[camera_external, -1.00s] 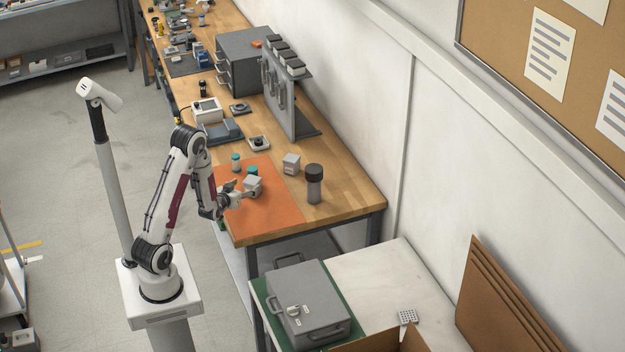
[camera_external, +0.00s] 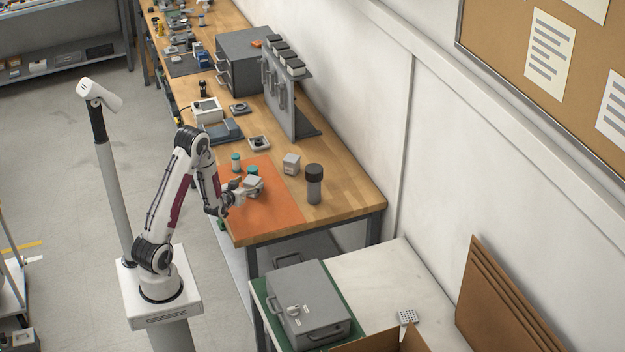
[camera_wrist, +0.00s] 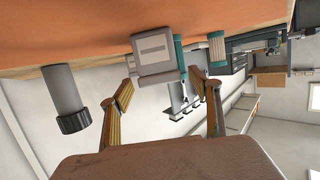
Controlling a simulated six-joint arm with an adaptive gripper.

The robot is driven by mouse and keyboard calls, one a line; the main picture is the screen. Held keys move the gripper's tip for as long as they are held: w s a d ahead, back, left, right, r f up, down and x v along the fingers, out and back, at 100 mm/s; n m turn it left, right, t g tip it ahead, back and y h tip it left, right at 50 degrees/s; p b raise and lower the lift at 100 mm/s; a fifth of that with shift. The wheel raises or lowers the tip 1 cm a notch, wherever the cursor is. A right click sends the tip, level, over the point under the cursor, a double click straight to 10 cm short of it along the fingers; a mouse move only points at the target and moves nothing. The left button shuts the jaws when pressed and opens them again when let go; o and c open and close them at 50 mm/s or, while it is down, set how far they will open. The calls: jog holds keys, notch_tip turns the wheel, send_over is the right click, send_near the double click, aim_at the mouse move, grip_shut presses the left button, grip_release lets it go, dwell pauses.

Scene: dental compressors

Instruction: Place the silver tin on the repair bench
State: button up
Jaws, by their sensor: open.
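The silver tin looks like a boxy grey container (camera_external: 254,182) with a pale label, on the orange mat (camera_external: 262,217) of the wooden bench (camera_external: 345,205). In the wrist view that grey box (camera_wrist: 152,50) appears just ahead of and between my fingertips. My gripper (camera_external: 247,190) is beside it, low over the mat. In the wrist view the two fingers of my gripper (camera_wrist: 167,88) are spread, with a clear gap and no visible grip on the box. A second, similar grey box (camera_external: 291,163) stands farther back on bare wood. Which of the two is the named tin is not certain.
A dark-capped grey cylinder (camera_external: 314,185) stands to the right. A tool panel (camera_external: 283,95) and drawer cabinet (camera_external: 243,60) are farther back. A grey case (camera_external: 308,300) lies on the nearer table.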

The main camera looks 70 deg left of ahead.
aim_at(252, 179)
jog(key=shift+x, duration=1.65)
jog(key=c, duration=1.6)
jog(key=shift+o, duration=0.2)
jog(key=shift+r, duration=0.1)
notch_tip(252, 179, up, 18)
